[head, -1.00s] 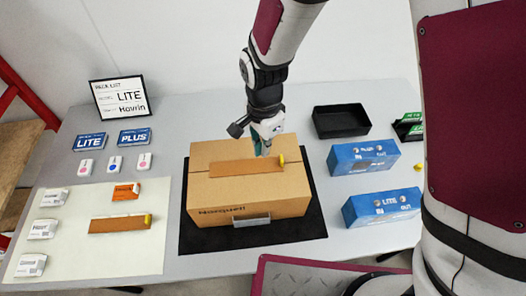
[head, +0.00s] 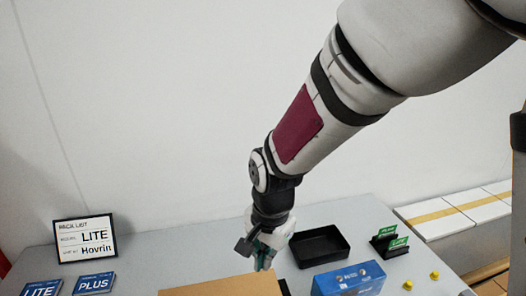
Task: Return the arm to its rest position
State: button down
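My arm reaches down from the upper right in the head view. My gripper (head: 263,264) hangs just above or behind the cardboard box (head: 225,288), whose top edge shows at the bottom of the picture. The teal fingers are small and seen at a steep angle, so I cannot tell whether they are open or shut. I see no object hanging from them. The rest of the box is below the picture.
A black tray (head: 320,262) and a blue box (head: 348,280) stand right of the gripper. Green cards in a black holder (head: 390,240) and two yellow pieces (head: 434,275) lie farther right. A pack list sign (head: 86,240) and LITE and PLUS cards (head: 94,284) are at left.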

jog(key=s+d+r+n+t, duration=0.2)
jog(key=s+d+r+n, duration=0.15)
jog(key=d+r, duration=0.8)
jog(key=s+d+r+n+t+b, duration=0.1)
jog(key=s+d+r+n+t, duration=0.1)
jog(key=s+d+r, duration=0.3)
jog(key=s+d+n, duration=0.1)
jog(key=s+d, duration=0.1)
jog(key=s, duration=0.1)
jog(key=shift+s+n+t+h+b, duration=0.2)
jog(key=shift+n+t+h+b, duration=0.1)
jog(key=shift+n+h+b, duration=0.1)
